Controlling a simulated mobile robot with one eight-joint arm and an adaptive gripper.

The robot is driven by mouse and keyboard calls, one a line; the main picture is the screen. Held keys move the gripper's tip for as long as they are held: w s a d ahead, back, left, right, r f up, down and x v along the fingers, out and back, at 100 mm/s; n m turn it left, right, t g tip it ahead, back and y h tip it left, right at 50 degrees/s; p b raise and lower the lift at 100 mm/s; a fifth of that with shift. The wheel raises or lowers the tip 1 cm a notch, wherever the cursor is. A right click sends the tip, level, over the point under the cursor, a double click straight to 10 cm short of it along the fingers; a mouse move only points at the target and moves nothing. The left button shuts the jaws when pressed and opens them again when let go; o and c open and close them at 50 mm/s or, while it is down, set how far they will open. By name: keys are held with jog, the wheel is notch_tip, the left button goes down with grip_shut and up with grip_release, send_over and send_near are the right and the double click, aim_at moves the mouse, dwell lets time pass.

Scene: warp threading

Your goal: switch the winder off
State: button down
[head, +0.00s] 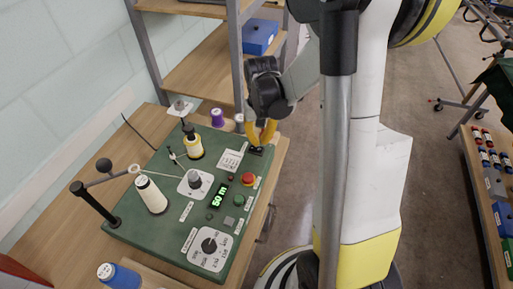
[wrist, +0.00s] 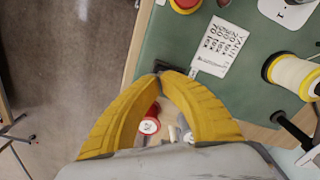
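The winder (head: 150,220) is a green panel on the wooden bench, with a green-lit display (head: 219,196) that seems to read 50 m. A small black switch (head: 256,151) sits near its far right edge; it partly shows in the wrist view (wrist: 152,70), beyond my fingertips. My gripper (head: 261,143) has yellow fingers pointing down at this switch. In the wrist view its fingertips (wrist: 160,73) meet, with nothing visible held between them. They look at or just above the switch; contact and the switch's position cannot be told.
A red stop button (head: 249,179) and a dial (head: 208,245) are on the panel. A shelf rack with a blue bin (head: 259,37) is behind.

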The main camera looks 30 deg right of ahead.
aim_at(260, 149)
jog(key=shift+f+b, duration=1.7)
jog(key=shift+f, duration=0.2)
dwell(1.2)
jog(key=shift+r+p, duration=2.55)
jog(key=shift+r, duration=1)
jog(key=s+a+r+n+t+b, duration=0.2)
jog(key=s+a+r+t+b, duration=0.1)
jog(key=s+a+b, duration=0.1)
jog(key=s+a+r+n+t+b, duration=0.2)
jog(key=s+a, duration=0.4)
jog(key=a, duration=0.3)
jog(key=shift+s+a+r+t+b, duration=0.25)
jog(key=shift+s+r+t+b, duration=0.15)
jog(key=shift+r+t+b, duration=0.65)
jog(key=shift+r, duration=0.1)
